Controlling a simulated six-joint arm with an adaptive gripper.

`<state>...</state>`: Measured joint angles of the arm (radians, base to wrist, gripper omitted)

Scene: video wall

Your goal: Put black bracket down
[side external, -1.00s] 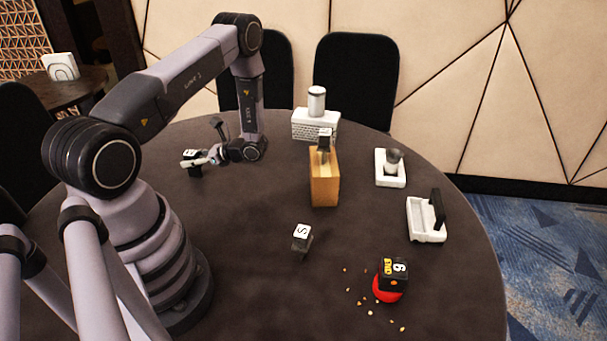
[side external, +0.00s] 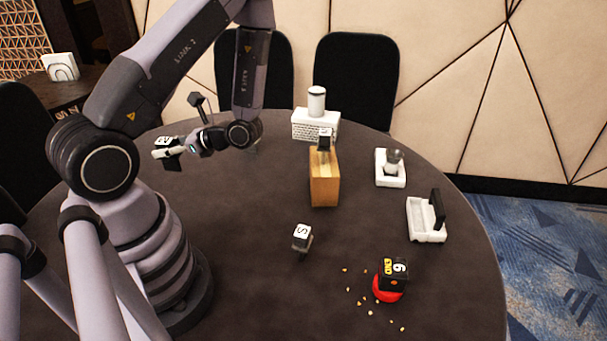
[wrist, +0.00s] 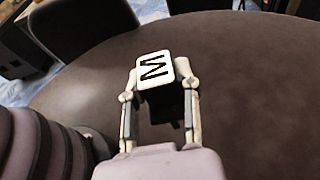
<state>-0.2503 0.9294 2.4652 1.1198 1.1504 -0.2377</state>
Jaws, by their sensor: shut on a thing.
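A black bracket with a white lettered face (side external: 166,141) is held in my gripper (side external: 169,153) at the left of the side view, raised above the round table. In the wrist view my gripper (wrist: 157,88) has one finger on either side of the bracket (wrist: 155,70). The white face shows a letter like M or W, and the black part hangs below between the fingers. The bracket's underside is mostly hidden by shadow in the wrist view.
The dark round table (side external: 250,280) is clear at front left. A block marked S (side external: 302,236), a wooden block (side external: 324,180), white holders (side external: 390,170) (side external: 426,230), a white brick-patterned box (side external: 315,124) and a black cube on a red base (side external: 393,270) stand on it. Crumbs lie near the cube.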

